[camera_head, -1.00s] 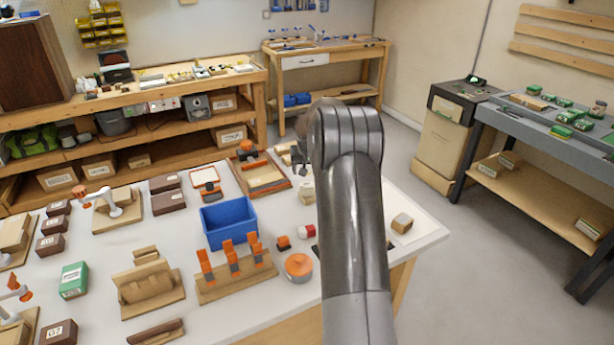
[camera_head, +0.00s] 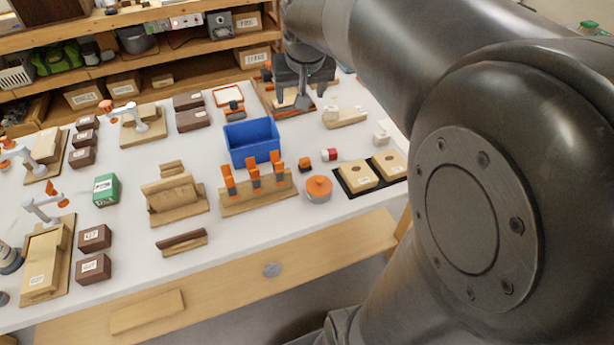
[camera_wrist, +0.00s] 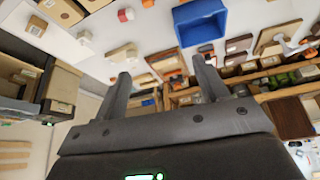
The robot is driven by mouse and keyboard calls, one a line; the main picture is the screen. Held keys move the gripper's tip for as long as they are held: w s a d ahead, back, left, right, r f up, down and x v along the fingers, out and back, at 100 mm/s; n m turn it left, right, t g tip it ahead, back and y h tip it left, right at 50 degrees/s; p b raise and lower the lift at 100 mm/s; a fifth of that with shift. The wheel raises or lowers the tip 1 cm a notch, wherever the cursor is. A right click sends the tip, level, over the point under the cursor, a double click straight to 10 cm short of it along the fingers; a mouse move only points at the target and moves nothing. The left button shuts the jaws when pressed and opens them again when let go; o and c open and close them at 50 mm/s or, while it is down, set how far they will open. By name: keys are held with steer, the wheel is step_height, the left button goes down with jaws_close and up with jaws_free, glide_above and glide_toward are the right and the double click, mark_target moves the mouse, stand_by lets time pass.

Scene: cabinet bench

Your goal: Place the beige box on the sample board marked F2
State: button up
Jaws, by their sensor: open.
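A small beige labelled box (camera_wrist: 36,26) sits near the table edge in the wrist view; my arm appears to hide it in the head view. A smaller pale block (camera_head: 381,138) stands behind the black tray, and it also shows in the wrist view (camera_wrist: 84,38). Several wooden boards lie on the table, including a clamp board (camera_head: 142,128) at back left and another (camera_head: 46,262) at front left. I cannot read which is marked F2. My gripper (camera_head: 292,98) is open and empty above the back of the table; its spread fingers show in the wrist view (camera_wrist: 162,72).
A blue bin (camera_head: 251,141) stands mid-table. A slotted wood stand with orange tools (camera_head: 258,194), an orange-lidded round pot (camera_head: 318,190) and a black tray with two tan blocks (camera_head: 346,190) are in front. Brown boxes (camera_head: 94,238) and a green box (camera_head: 106,190) stand at left.

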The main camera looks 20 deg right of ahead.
steer(key=s+a+f+n, duration=0.1)
steer(key=s+a, duration=0.2)
steer(key=s, duration=0.7)
steer(key=s+a+f+y, duration=0.1)
steer(key=s+a+f, duration=0.1)
steer(key=s, duration=0.8)
steer(key=shift+s+a+n+t, duration=0.2)
steer(key=shift+a+n+t, duration=0.15)
steer(key=shift+a, duration=0.55)
